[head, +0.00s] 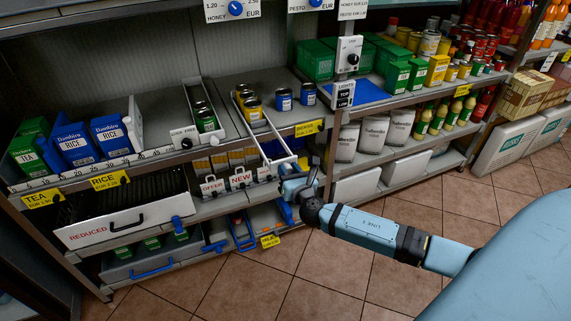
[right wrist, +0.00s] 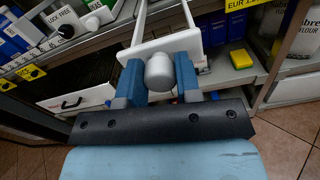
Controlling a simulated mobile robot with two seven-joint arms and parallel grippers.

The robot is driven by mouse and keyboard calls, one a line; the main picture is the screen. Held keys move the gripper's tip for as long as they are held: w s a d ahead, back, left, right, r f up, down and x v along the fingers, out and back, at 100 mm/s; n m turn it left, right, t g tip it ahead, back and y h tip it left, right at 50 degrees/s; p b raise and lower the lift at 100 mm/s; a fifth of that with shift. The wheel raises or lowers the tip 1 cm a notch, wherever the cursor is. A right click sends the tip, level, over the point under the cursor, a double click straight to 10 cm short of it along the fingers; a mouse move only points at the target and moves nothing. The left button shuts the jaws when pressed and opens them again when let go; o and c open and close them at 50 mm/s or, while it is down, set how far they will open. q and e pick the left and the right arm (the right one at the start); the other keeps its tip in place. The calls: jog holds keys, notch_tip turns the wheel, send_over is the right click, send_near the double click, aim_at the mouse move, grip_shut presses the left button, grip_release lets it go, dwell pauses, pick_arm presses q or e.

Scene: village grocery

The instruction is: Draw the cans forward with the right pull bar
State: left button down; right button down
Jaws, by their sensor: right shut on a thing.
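The right pull bar (head: 273,147) is a long white frame lying on the middle shelf. Its front end sticks out past the shelf edge. Several yellow-and-dark cans (head: 252,107) stand inside its back part, well behind the shelf edge. My right gripper (head: 297,186) is at the bar's front end, in front of the shelf. In the right wrist view, its blue fingers (right wrist: 159,82) are shut on the bar's grey knob (right wrist: 159,70), below the white crosspiece (right wrist: 165,46). The cans are not clear in the wrist view. My left gripper is not in view.
A left channel with green cans (head: 206,120) lies beside the bar. Two blue cans (head: 284,99) stand to its right. OFFER and NEW cards (head: 241,178) hang below the shelf edge. A REDUCED drawer (head: 125,222) is lower left. The tiled floor (head: 330,270) in front is clear.

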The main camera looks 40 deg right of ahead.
jog(key=c, duration=0.8)
grip_release()
jog(key=v, duration=1.4)
jog(key=shift+w+a, duration=0.1)
